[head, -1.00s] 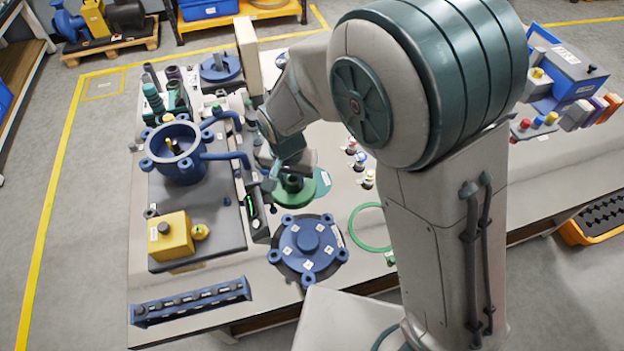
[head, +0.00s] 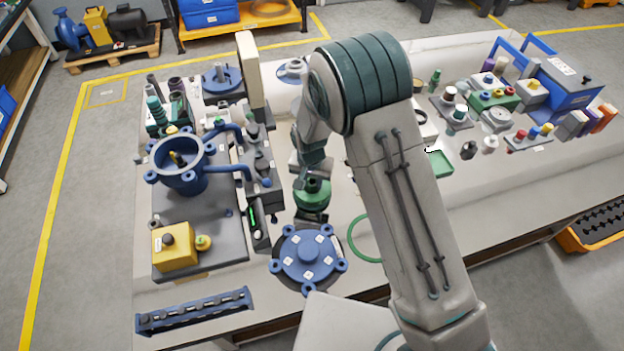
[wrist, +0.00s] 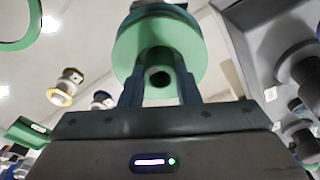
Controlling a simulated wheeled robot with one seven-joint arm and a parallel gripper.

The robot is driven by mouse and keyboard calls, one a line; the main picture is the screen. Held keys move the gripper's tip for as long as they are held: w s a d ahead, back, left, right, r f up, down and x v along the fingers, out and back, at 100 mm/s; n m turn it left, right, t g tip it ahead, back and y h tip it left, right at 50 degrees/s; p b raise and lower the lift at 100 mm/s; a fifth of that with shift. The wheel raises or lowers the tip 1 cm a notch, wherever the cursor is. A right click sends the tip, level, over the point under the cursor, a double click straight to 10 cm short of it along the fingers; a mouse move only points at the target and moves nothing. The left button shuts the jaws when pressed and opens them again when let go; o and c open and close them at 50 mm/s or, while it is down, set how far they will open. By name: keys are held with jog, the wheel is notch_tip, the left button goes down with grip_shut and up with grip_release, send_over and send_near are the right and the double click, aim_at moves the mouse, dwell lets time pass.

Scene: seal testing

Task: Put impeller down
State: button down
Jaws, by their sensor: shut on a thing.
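The impeller (head: 312,197) is a green disc with a hub, near the middle of the table in the head view, behind the blue round cover (head: 308,258). My gripper (wrist: 158,88) is shut on its hub; in the wrist view the two dark fingers stand either side of the hub's dark hole, with the green disc (wrist: 190,45) beyond them. The head view shows my wrist just above the impeller. A dark shape shows below the impeller there; I cannot tell whether the impeller touches the table.
The blue pump housing (head: 180,165) and yellow box (head: 172,247) stand on a dark plate at left. A green ring (head: 353,239) lies right of the cover. A tall beige panel (head: 250,70) stands behind. A blue slotted rack (head: 195,310) lies at the front left. Bare table shows around the ring.

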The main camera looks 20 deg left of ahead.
jog(key=shift+f, duration=0.3)
jog(key=shift+f, duration=0.1)
jog(key=c, duration=1.1)
grip_release()
notch_tip(320, 180, up, 12)
jog(key=s+b, duration=0.2)
jog(key=d+r, duration=0.7)
jog(key=d, duration=0.3)
jog(key=shift+t, duration=0.8)
jog(key=s+d+r, duration=0.3)
jog(key=s+d, duration=0.3)
jog(key=s+d+r, duration=0.3)
jog(key=s+d, duration=0.2)
jog(key=d, duration=0.2)
jog(key=s+d+r, duration=0.2)
jog(key=s+d, duration=0.4)
jog(key=shift+s+d+r, duration=0.3)
jog(key=shift+d+r, duration=0.1)
